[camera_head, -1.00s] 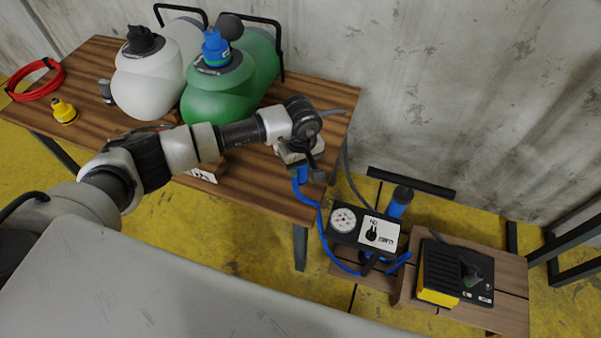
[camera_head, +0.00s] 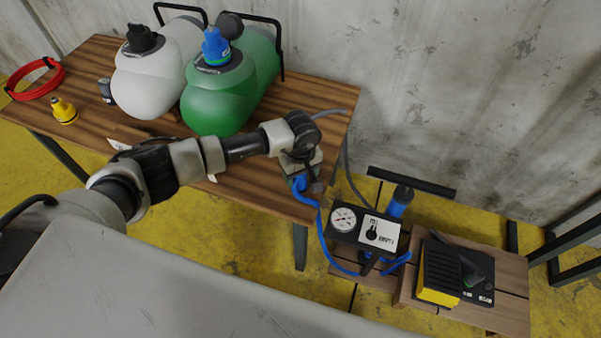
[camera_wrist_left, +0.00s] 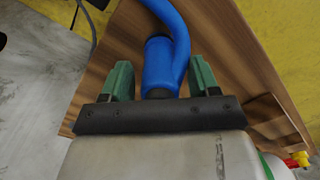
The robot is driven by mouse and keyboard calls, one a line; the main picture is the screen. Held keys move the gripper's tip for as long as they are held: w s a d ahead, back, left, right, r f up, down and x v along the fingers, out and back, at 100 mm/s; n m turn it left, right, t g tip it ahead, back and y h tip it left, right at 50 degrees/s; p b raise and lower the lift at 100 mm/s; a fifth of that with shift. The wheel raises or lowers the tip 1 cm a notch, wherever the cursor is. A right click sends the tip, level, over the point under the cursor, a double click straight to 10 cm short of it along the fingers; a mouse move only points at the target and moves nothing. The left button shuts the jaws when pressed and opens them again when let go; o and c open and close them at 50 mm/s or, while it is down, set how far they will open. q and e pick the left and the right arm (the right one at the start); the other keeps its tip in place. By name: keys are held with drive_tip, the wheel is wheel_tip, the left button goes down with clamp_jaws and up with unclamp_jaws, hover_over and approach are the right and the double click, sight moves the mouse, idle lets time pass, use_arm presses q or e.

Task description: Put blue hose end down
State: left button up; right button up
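The blue hose end (camera_wrist_left: 160,65) lies on the wooden table near its right front corner. In the left wrist view it sits between the two green fingers of my left gripper (camera_wrist_left: 160,80), with a visible gap on each side, so the gripper is open around it. In the head view my left gripper (camera_head: 299,182) is low over the table corner and partly hides the hose end. The blue hose (camera_head: 321,232) runs from there over the table edge, down to the pump with a gauge (camera_head: 343,219). My right gripper is not in view.
The wooden table (camera_head: 240,195) also holds a green tank (camera_head: 215,105), a white tank (camera_head: 145,85), a yellow fitting (camera_head: 64,111) and a red hose coil (camera_head: 36,80). A yellow and black device (camera_head: 440,275) stands on a low wooden platform at the right.

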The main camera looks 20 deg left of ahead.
use_arm(q)
drive_tip(key=shift+r, duration=0.2)
wheel_tip(320, 180, up, 12)
drive_tip(key=shift+f, duration=0.1)
idle(0.3)
idle(0.8)
